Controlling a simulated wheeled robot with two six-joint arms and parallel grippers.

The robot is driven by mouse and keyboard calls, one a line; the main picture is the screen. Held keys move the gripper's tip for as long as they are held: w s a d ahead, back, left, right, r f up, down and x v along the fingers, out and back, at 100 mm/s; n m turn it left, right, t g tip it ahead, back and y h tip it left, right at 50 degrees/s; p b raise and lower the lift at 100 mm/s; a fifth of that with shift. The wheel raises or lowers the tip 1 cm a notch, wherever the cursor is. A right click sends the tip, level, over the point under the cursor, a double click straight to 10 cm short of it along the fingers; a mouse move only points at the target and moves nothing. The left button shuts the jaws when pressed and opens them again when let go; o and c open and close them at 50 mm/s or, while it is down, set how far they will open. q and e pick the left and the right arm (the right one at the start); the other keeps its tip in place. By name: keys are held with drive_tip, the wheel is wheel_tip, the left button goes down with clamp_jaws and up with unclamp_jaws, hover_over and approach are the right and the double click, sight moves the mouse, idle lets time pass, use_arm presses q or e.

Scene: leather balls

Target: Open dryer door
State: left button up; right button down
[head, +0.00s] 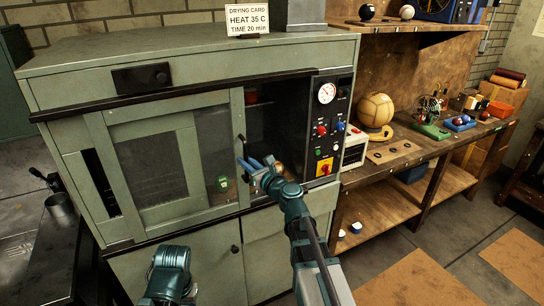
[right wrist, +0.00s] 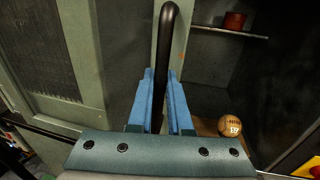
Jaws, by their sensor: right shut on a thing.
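The dryer (head: 190,62) is a grey-green cabinet. Its door (head: 228,135) stands left of a dark gap that shows the inside. The door's black handle (head: 241,140) is a bent bar; it also shows in the right wrist view (right wrist: 168,35). My right gripper (head: 246,163) is shut on the handle, with its blue fingers on both sides of the bar in the right wrist view (right wrist: 163,78). A brown ball (right wrist: 230,127) lies inside, and a red container (right wrist: 234,20) sits on a shelf above. The left gripper's fingers do not show.
A control panel (head: 326,125) with a gauge and buttons is right of the gap. A drying card (head: 247,20) stands on top. A workbench (head: 430,147) with a large tan ball (head: 375,109) adjoins on the right. A metal cup (head: 60,207) is at left.

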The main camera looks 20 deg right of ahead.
approach(210, 162)
drive_tip(key=x, duration=0.5)
drive_tip(key=c, duration=0.8)
unclamp_jaws()
drive_tip(key=shift+c, duration=0.2)
